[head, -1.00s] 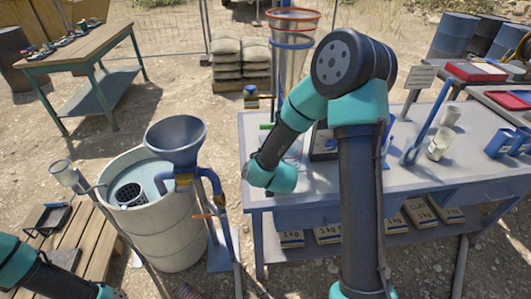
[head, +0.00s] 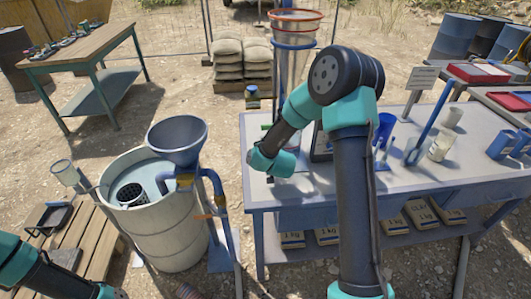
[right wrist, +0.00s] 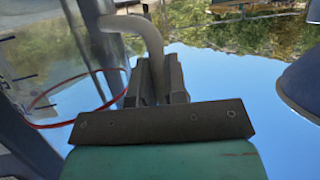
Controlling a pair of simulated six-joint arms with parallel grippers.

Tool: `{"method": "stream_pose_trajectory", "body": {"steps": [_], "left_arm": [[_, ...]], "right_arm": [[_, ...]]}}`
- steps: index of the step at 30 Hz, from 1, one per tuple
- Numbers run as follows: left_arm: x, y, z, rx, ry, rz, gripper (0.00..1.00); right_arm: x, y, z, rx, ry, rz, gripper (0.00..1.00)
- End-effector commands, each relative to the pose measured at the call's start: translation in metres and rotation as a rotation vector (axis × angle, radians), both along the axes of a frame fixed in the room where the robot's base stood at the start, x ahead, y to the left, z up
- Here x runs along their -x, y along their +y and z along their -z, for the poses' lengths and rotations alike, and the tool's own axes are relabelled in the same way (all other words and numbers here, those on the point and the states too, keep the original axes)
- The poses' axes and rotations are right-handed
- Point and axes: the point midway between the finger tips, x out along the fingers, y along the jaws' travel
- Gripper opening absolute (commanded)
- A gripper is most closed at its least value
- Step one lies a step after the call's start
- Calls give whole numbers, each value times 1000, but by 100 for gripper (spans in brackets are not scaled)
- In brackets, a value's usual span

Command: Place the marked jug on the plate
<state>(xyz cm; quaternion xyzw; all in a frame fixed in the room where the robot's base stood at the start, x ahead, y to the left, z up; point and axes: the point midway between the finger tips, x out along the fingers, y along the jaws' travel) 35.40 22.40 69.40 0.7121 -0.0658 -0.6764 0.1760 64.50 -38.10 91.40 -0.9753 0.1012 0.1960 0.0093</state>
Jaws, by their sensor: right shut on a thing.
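My right gripper (right wrist: 157,82) is shut on the pale curved handle (right wrist: 150,38) of a clear jug (right wrist: 45,62), seen in the right wrist view. The jug has dark marks on its wall and fills the left of that view. In the head view the jug and the fingers are hidden behind my right wrist, at the left end of the blue-grey workbench (head: 440,180). I cannot make out the plate for certain; a dark-framed device (head: 320,143) stands partly hidden behind my arm. The end of my left arm is low at the left, its fingers unclear.
A mud tank (head: 165,235) with a funnel (head: 178,138) stands left.

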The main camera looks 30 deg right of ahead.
Motion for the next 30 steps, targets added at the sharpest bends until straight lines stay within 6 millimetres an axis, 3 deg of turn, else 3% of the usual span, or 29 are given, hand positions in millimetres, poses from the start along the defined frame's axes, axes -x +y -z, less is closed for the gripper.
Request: {"method": "stream_pose_trajectory", "body": {"steps": [4,17,18,24,26,30], "left_arm": [[0,0,0,0,0,0,43],[0,0,0,0,0,0,43],[0,0,0,0,0,0,43],[0,0,0,0,0,0,43],[0,0,0,0,0,0,43],[0,0,0,0,0,0,43]], "right_arm": [[0,0,18,0,0,0,0],[0,0,23,1,-2,1,0],[0,0,23,0,-1,1,14],[0,0,23,0,-2,1,33],[0,0,23,0,-2,1,39],[0,0,23,0,-2,1,39]]}}
